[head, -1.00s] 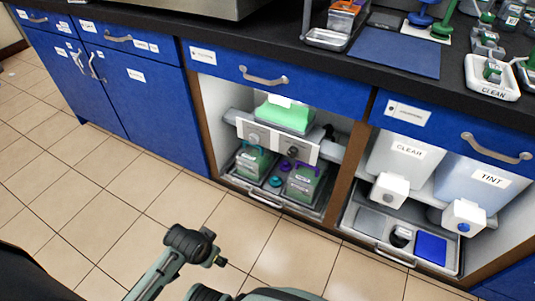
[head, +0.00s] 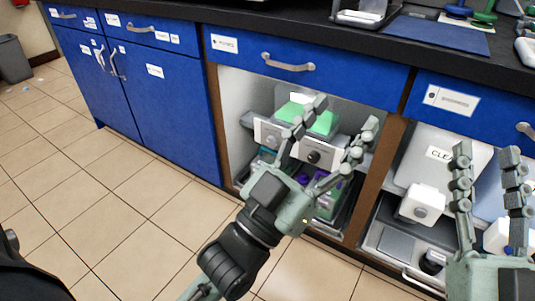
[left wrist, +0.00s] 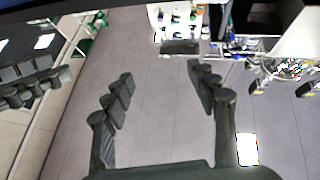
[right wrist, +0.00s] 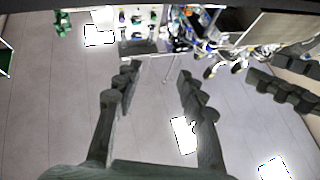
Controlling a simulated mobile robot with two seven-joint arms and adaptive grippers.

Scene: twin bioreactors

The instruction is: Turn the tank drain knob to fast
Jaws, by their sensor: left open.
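The tank labelled CLEAR (head: 445,150) stands in the right cabinet bay, with a white block and round grey knob (head: 421,211) at its lower front. A second white block (head: 497,236) to the right is partly hidden behind my right gripper. My left gripper (head: 343,115) is open and empty in front of the middle bay, its fingers overlapping a panel with dark round knobs (head: 314,156). My right gripper (head: 485,150) is open and empty, fingers up, in front of the bluish tank. The wrist views show both grippers with fingers spread and nothing between them. Knob settings are too small to read.
The blue drawer fronts (head: 300,62) and dark countertop edge (head: 270,25) run above the bays. A brown divider (head: 385,190) separates the two bays. A tray below the tanks holds a grey pad (head: 396,243).

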